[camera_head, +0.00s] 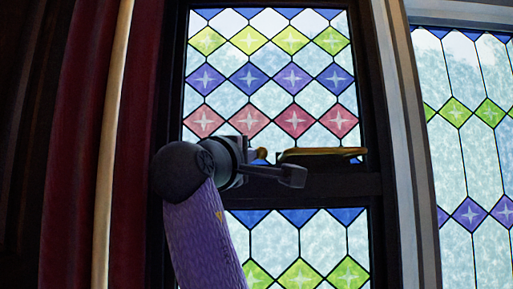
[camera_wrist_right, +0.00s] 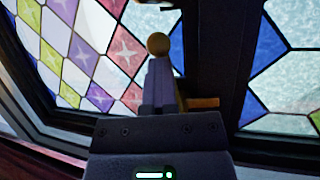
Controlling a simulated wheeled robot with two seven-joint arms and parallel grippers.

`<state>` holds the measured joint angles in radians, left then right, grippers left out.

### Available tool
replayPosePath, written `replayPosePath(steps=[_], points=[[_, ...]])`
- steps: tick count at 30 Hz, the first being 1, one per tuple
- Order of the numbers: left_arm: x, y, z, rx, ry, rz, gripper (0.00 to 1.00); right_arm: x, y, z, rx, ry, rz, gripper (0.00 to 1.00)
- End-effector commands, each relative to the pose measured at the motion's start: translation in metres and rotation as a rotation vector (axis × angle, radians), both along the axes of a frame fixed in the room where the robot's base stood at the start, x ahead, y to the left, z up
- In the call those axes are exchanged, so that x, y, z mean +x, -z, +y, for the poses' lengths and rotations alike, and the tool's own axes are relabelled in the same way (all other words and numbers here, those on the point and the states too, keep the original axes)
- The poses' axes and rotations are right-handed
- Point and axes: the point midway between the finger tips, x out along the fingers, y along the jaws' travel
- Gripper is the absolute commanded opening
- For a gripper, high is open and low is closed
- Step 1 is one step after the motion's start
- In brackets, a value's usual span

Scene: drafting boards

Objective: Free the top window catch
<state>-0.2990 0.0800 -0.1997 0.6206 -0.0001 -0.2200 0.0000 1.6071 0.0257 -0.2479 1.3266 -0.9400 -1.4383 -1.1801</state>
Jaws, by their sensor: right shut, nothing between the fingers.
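The top window catch is a brass piece on the dark middle rail of the stained-glass window. Its long bar (camera_head: 322,153) lies along the rail in the head view, with a small rounded knob (camera_head: 261,154) left of it. My right gripper (camera_head: 292,176) is in front of the rail, just below the bar. In the right wrist view the shut, empty fingers (camera_wrist_right: 159,66) point at the round brass knob (camera_wrist_right: 158,43), which shows just beyond their tips. Whether they touch it I cannot tell. A bit of brass (camera_wrist_right: 203,103) shows beside the fingers. My left gripper is out of view.
The upper window pane (camera_head: 270,75) has coloured diamonds, and a lower pane (camera_head: 300,243) is below the rail. A dark red curtain (camera_head: 75,140) and a pale pole (camera_head: 113,140) stand at the left. Another patterned window (camera_head: 470,150) is at the right.

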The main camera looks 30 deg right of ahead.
Motion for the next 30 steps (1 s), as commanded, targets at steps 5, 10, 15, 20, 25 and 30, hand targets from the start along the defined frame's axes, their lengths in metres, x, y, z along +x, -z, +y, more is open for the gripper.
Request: replayPosePath(steps=[5, 10, 15, 20, 25, 30], points=[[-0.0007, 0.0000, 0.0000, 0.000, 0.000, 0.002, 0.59, 0.0087, 0.0056, -0.0010, 0.003, -0.005, 0.016, 0.00], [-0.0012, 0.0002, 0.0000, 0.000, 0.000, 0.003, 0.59, 0.0112, 0.0070, -0.0007, 0.004, -0.008, 0.012, 0.00], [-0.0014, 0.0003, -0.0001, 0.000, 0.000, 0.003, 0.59, 0.0116, 0.0069, -0.0002, 0.004, -0.010, 0.006, 0.00], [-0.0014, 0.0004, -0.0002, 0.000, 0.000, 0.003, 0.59, 0.0117, 0.0071, -0.0003, 0.005, -0.011, 0.004, 0.00], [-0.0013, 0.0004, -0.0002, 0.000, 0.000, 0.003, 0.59, 0.0118, 0.0073, -0.0005, 0.006, -0.011, 0.006, 0.00], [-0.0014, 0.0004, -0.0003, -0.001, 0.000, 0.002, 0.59, 0.0118, 0.0074, -0.0007, 0.006, -0.010, 0.006, 0.00]])
